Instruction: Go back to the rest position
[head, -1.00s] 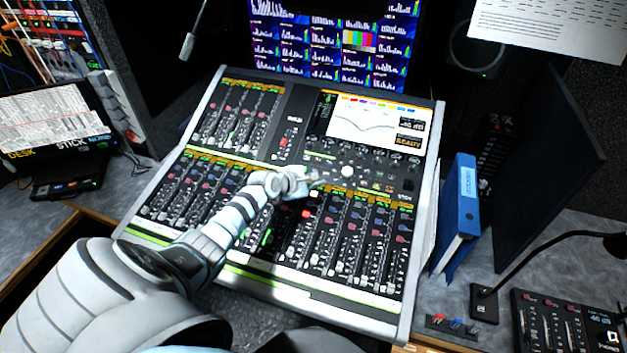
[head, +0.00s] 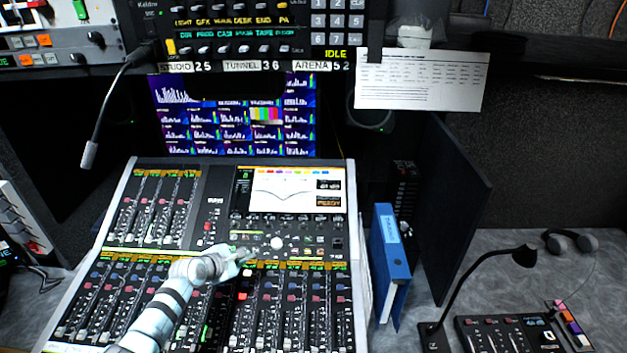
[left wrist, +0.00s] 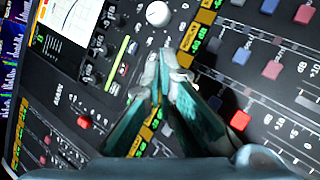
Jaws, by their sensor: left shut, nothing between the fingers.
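My left arm reaches in from the bottom left in the head view. Its gripper (head: 238,254) is over the middle of the mixing console (head: 352,240), below the console's screen (head: 296,193). In the left wrist view the gripper's two fingers (left wrist: 168,62) meet at the tips, with nothing between them. The fingertips are close to the panel near a white knob (left wrist: 158,13), which also shows in the head view (head: 277,243). I cannot tell whether they touch the panel. A lit red button (left wrist: 240,120) lies beside the fingers. My right gripper is not in view.
A gooseneck microphone (head: 89,154) hangs at the left. A blue binder (head: 391,262) stands right of the console.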

